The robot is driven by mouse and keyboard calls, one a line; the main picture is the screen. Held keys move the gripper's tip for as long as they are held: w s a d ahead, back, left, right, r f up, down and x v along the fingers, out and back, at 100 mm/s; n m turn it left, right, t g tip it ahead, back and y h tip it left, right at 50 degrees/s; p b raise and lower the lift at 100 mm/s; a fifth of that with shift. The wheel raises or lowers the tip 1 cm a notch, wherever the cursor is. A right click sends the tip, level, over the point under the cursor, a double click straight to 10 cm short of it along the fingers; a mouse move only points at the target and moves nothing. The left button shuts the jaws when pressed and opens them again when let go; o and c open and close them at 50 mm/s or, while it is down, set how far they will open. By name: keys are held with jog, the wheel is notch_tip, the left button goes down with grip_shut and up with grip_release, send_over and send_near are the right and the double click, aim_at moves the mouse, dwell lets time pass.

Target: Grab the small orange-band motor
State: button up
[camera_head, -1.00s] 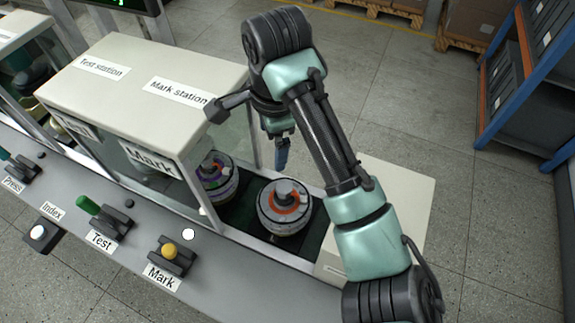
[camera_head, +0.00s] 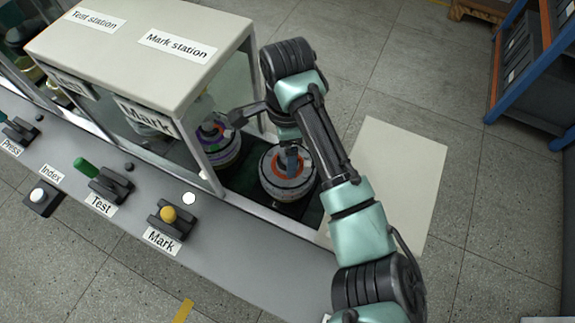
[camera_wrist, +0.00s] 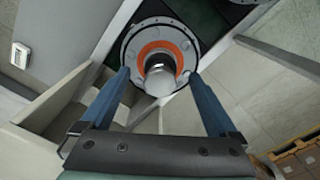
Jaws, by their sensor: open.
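The small orange-band motor (camera_head: 287,174) is a round grey hub with an orange ring and a central shaft. It sits upright on the dark conveyor at the right end of the station. In the wrist view the motor (camera_wrist: 160,55) lies beyond my fingertips, with its shaft between the lines of the two blue fingers. My gripper (camera_wrist: 161,85) is open and empty. In the head view my gripper (camera_head: 291,160) hangs over the motor, and one finger covers part of its top. I cannot tell whether the fingers touch the motor.
A second motor with a purple ring (camera_head: 219,140) stands to the left at the Mark station opening. The station's white housing (camera_head: 140,50) and glass panels rise left of my arm. A white surface (camera_head: 395,180) lies to the right. The Mark lever (camera_head: 168,214) is at the front.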

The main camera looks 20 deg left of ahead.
notch_tip(320, 180, down, 2)
jog(key=shift+f, duration=0.1)
grip_shut()
dwell(0.5)
jog(key=shift+w+r, duration=0.1)
jog(key=shift+r, duration=0.15)
